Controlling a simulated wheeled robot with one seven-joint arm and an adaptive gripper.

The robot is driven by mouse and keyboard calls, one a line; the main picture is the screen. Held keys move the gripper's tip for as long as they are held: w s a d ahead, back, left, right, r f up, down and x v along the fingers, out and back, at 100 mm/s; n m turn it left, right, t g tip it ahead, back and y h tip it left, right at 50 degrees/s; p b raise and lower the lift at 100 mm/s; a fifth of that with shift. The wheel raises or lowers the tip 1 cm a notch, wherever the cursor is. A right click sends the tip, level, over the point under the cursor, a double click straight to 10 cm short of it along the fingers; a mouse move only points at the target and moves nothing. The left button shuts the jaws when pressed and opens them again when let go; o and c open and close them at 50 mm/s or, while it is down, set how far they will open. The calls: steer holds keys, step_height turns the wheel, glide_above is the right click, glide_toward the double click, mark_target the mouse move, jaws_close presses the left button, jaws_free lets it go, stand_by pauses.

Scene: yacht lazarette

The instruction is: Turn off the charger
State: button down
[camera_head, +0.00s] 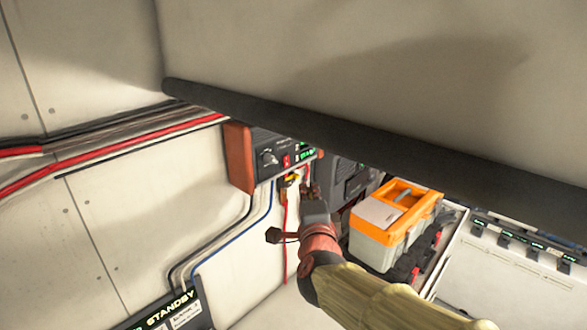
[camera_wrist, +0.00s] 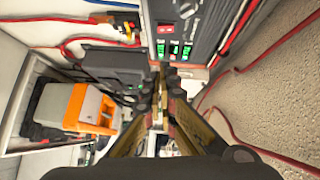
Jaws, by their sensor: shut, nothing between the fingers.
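A box with reddish sides (camera_head: 239,157), which looks like the charger, is mounted on the wall in the head view. Its dark front panel (camera_head: 257,141) has a rotary knob (camera_head: 268,157), a small red switch (camera_head: 286,161) and green lit displays. In the wrist view the panel (camera_wrist: 207,12) is at the top, with the red switch (camera_wrist: 165,30) and green displays (camera_wrist: 180,49) near its edge. My gripper (camera_head: 309,188) is shut and empty, just below the panel's right end. In the wrist view its fingertips (camera_wrist: 161,72) point towards the displays. I cannot tell whether they touch the panel.
An orange-and-grey toolbox (camera_head: 379,246) stands right of my arm. A dark unit (camera_head: 346,178) sits beside the charger. Red, black and blue cables run along the wall. A dark padded beam (camera_head: 400,148) crosses overhead. A yellow-and-red fitting (camera_head: 291,180) hangs under the box.

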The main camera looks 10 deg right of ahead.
steer(key=shift+w, duration=0.15)
steer(key=p, duration=0.3)
glide_toward(286, 161)
steer(key=w+d+f, duration=0.2)
steer(key=w+d, duration=0.2)
steer(key=w, duration=0.1)
steer(key=shift+w+a, duration=0.25)
steer(key=shift+w, duration=0.15)
steer(key=shift+f, duration=0.1)
